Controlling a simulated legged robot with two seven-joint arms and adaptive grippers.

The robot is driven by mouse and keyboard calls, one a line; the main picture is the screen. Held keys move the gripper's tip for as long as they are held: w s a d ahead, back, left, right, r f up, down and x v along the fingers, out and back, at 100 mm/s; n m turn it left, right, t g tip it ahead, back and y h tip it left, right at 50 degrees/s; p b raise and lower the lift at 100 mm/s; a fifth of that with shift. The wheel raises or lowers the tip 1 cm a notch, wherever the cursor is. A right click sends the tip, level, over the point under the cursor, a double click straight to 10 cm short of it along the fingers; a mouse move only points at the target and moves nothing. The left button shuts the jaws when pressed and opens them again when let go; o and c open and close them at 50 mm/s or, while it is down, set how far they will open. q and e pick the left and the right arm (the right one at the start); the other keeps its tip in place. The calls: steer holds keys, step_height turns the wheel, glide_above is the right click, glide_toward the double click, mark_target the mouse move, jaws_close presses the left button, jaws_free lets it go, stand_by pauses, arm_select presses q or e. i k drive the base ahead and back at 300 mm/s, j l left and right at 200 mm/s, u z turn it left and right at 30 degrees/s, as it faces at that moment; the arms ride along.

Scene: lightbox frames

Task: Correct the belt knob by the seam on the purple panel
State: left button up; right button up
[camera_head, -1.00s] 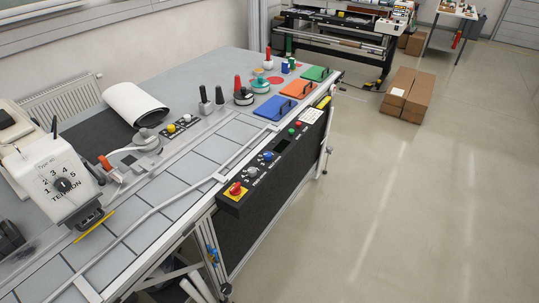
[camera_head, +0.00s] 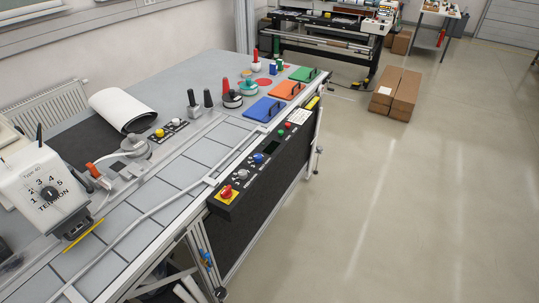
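No purple panel shows in this view. A black control panel (camera_head: 249,182) runs along the front edge of the table. It carries a red knob (camera_head: 227,191) on a yellow plate, a grey knob (camera_head: 243,174) and a blue knob (camera_head: 259,158). Its small labels are too small to read. A white box marked TENSION (camera_head: 27,183) at the left has a black dial knob (camera_head: 48,194) among printed numbers. I cannot tell which knob is the belt knob, or see a seam beside one. Neither of my grippers is in view.
A white roll (camera_head: 125,108) lies at the back. Brown cartons (camera_head: 397,95) stand on the floor. The floor at the right is clear.

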mark_target(258, 157)
steer(key=i+l+u, duration=0.1)
steer(key=u, duration=0.55)
steer(key=i+l+u, duration=0.2)
steer(key=l, duration=0.15)
steer(key=i+l+u, duration=0.2)
steer(key=l, duration=0.2)
steer(key=l+u, duration=0.15)
steer(key=l, duration=0.25)
steer(key=i+l+u, duration=0.2)
steer(key=l, duration=0.25)
